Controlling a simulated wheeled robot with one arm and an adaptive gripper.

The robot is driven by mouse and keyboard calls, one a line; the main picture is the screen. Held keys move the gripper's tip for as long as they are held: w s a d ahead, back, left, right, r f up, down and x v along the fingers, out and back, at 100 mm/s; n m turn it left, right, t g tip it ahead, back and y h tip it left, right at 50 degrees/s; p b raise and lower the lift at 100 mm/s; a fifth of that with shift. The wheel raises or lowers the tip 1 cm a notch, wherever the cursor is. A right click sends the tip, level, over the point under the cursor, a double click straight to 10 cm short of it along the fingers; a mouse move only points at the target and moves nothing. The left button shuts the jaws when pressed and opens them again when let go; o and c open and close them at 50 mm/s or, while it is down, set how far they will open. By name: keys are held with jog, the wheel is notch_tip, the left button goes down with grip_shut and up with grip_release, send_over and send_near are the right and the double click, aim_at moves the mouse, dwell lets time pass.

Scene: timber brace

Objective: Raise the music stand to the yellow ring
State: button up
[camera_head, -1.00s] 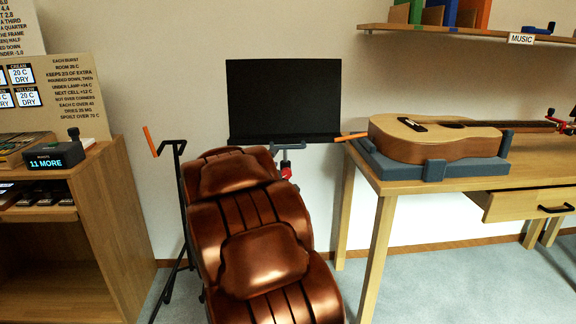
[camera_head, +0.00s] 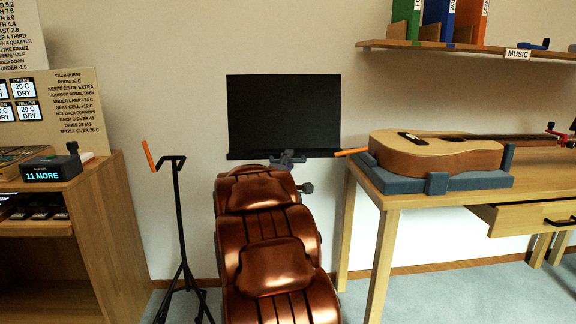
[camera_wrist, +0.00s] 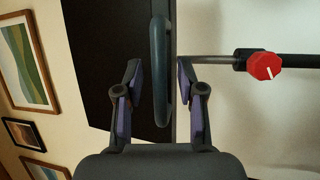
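The music stand's black desk (camera_head: 283,115) stands upright against the wall behind my arm in the head view. Its post is mostly hidden by my arm. In the wrist view the dark desk (camera_wrist: 105,60) fills the left middle, with a blue-grey curved handle (camera_wrist: 160,70) along its edge. My gripper (camera_wrist: 160,78) is open, its fingers apart on either side of the handle in the picture. I see no clear contact. A red knob with a white mark (camera_wrist: 264,66) sits on the dark post at right. I see no yellow ring in either view.
A thin black tripod stand (camera_head: 178,220) with an orange stick is left of my arm. A guitar (camera_head: 435,155) rests in a blue-grey cradle on the wooden table (camera_head: 395,200) at right. A wooden cabinet (camera_head: 105,230) is at far left. Framed pictures (camera_wrist: 30,60) hang at left.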

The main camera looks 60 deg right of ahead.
jog(key=shift+d, duration=0.2)
grip_shut()
dwell(0.3)
dwell(0.3)
